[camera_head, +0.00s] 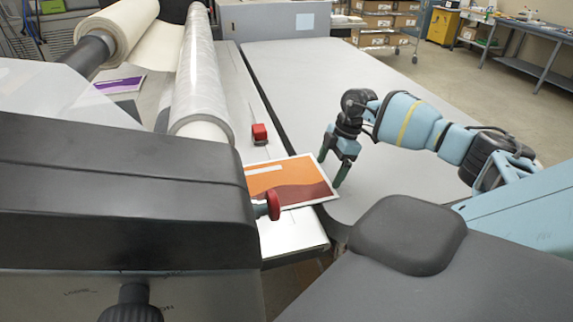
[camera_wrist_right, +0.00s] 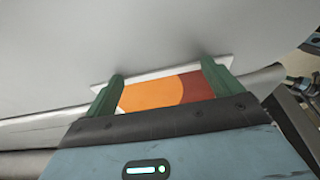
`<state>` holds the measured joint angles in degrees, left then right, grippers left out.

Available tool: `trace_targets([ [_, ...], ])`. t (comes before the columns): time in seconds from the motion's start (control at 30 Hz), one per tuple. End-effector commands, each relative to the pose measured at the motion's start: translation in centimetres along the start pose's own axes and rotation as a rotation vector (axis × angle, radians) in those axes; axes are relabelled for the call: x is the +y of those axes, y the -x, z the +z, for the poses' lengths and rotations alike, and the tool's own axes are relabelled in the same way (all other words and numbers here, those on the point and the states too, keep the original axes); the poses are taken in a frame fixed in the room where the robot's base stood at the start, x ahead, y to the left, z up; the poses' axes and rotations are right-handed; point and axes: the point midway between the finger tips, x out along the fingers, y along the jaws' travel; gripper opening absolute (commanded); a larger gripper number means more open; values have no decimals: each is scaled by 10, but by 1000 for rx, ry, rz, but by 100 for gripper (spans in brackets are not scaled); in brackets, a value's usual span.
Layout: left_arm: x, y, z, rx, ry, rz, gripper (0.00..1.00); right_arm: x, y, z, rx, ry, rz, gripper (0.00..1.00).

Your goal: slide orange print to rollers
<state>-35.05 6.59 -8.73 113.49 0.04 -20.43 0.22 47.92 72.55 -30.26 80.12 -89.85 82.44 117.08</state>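The orange print (camera_head: 285,183), with a dark red wavy lower part and a white border, lies flat on the white-and-grey feed table. Its right edge reaches over the gap toward the grey side table. The roller with clear film (camera_head: 200,80) lies left of and beyond the print. My right gripper (camera_head: 331,172) points down at the print's right edge, its green fingers spread apart. In the right wrist view the print (camera_wrist_right: 160,94) shows between the two fingers (camera_wrist_right: 165,85); I cannot tell whether they touch it. My left gripper is out of view.
A red block (camera_head: 259,134) sits on the feed table beyond the print, and a red knob (camera_head: 273,205) stands at its near left corner. A purple print (camera_head: 120,85) lies left of the roller. The grey side table (camera_head: 330,80) is largely clear.

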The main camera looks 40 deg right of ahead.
Motion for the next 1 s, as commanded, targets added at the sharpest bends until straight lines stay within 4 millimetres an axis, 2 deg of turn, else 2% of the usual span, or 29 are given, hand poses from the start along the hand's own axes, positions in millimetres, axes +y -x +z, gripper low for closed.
trace_targets([
  [1.0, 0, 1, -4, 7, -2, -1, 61, -1, -6, -16, 1, 1, -3, 91],
])
